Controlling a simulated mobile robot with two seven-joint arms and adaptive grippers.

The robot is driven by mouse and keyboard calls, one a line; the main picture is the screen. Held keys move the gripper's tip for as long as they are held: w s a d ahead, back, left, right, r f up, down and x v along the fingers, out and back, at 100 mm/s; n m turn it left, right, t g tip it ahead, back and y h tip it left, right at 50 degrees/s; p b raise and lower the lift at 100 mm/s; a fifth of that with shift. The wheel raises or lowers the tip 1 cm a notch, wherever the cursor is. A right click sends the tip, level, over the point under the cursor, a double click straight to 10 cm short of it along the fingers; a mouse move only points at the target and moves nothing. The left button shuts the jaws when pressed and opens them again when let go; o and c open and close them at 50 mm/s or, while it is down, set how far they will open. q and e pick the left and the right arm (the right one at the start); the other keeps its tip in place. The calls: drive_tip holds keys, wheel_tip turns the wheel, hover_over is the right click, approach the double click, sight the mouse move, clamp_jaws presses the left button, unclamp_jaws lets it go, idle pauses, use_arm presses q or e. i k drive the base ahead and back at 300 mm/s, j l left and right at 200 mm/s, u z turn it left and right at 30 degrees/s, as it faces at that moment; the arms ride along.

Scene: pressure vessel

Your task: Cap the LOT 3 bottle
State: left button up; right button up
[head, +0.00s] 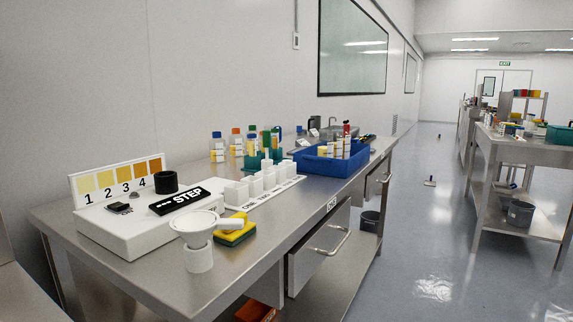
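Several small bottles with yellowish labels stand near the wall on the steel bench (285,225). They include a blue-capped bottle (217,148), an orange-capped bottle (237,143) and, to their right, a bottle (251,152) partly behind green items. More slim labelled bottles or tubes (339,148) stand in a blue tray (308,164) farther along, one with a red top (347,130). The lot markings are too small to read, so I cannot tell which is LOT 3. No loose cap can be made out. Neither of my grippers shows.
A drawer (320,250) juts out. The aisle floor (425,220) is mostly clear.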

sight(325, 144)
drive_tip(key=u, duration=0.9)
drive_tip(key=i+l+u, duration=0.15)
drive_tip(key=l+u, duration=0.8)
drive_tip(key=k+l+u, duration=0.1)
drive_tip(key=l+u, duration=0.35)
drive_tip(key=l, duration=1.3)
drive_tip(key=k+l+u, duration=0.1)
drive_tip(key=l, duration=0.45)
drive_tip(key=k+l, duration=0.15)
drive_tip(key=l, duration=0.4)
drive_tip(key=k+l, duration=0.1)
drive_tip(key=l, duration=0.45)
drive_tip(key=i+u, duration=0.05)
